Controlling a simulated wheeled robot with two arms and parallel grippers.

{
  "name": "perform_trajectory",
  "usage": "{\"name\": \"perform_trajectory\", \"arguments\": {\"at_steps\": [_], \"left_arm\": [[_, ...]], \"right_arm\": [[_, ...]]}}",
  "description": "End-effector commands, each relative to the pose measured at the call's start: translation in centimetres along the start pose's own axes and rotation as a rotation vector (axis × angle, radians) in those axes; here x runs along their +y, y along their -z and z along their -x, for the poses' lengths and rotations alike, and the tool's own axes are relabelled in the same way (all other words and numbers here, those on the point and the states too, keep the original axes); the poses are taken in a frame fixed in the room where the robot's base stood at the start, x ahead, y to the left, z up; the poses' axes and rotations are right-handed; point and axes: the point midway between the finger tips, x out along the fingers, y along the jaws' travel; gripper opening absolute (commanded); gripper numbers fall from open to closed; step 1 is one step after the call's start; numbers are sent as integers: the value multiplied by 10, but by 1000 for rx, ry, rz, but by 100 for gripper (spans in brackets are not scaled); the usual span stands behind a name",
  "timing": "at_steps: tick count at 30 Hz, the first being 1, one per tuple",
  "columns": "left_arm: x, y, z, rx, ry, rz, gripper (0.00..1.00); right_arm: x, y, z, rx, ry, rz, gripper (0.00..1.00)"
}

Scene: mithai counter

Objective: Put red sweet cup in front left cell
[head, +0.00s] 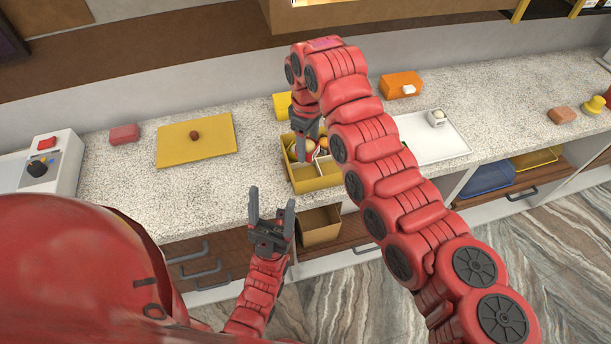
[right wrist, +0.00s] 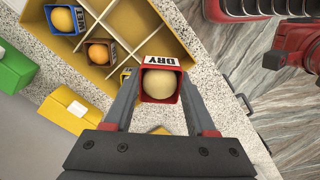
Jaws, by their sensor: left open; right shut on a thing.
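The red sweet cup (right wrist: 160,86), marked DRY and holding a pale round sweet, is between the fingertips of my right gripper (right wrist: 158,100). In the head view my right gripper (head: 306,128) points down over the yellow divided box (head: 318,184), with the red cup (head: 300,152) at its tips. I cannot tell whether the cup touches the box. The box's empty cells show in the right wrist view (right wrist: 152,52). My left gripper (head: 271,212) is open and empty, in front of the counter edge. My right arm hides the box's right part.
A blue cup (right wrist: 62,20) and a brown cup (right wrist: 98,52) with sweets sit in the box. A yellow container (right wrist: 68,110) and a green one (right wrist: 12,70) stand behind it. A yellow board (head: 197,140) lies left; a white tray (head: 435,140) lies right.

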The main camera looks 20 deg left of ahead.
Motion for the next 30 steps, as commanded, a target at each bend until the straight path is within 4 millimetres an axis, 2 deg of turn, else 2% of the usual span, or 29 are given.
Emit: {"name": "perform_trajectory", "arguments": {"at_steps": [5,8,9,12,17,22,30], "left_arm": [[0,1,-3,0,0,0,69],[0,1,-7,0,0,0,69],[-1,2,-15,0,0,0,69],[-1,4,-21,0,0,0,69],[-1,5,-27,0,0,0,69],[-2,6,-37,0,0,0,69],[-2,6,-36,0,0,0,69]], "right_arm": [[-7,4,-13,0,4,21,1],[-7,3,-28,-2,2,20,1],[-6,2,-33,-4,3,18,1],[-6,1,-53,-7,5,17,1],[-5,2,-69,-6,2,16,1],[-5,2,-93,-5,1,17,1],[-4,2,-100,-1,-1,16,1]]}}
